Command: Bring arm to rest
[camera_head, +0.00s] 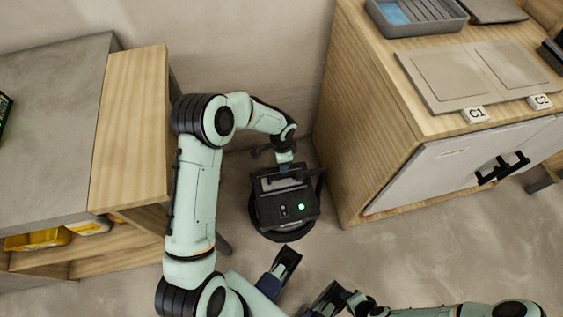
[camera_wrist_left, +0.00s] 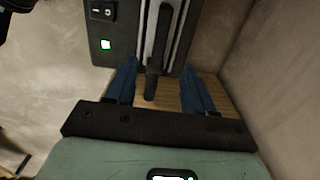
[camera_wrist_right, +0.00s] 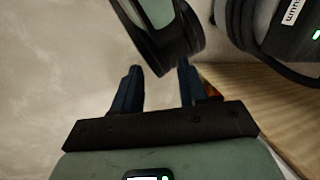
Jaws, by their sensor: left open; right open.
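My left arm reaches over in the head view, and its gripper (camera_head: 284,166) is at the top of a black boxy device (camera_head: 292,208) with a green light. In the left wrist view my left gripper (camera_wrist_left: 158,70) is open, with a dark bar-like handle (camera_wrist_left: 158,45) of the device between its blue fingers. Whether the fingers touch it cannot be told. In the right wrist view my right gripper (camera_wrist_right: 158,72) is open and holds nothing. One of my own pale green links shows just beyond its fingers. My right arm lies low along the bottom edge in the head view.
A wooden cabinet (camera_head: 375,130) stands right of the device, with a tile board (camera_head: 450,75) and grey tray (camera_head: 418,14) on top. A grey-topped wooden bench (camera_head: 135,130) stands left, with a yellow bin (camera_head: 38,240) below. The floor (camera_head: 420,255) at lower right is clear.

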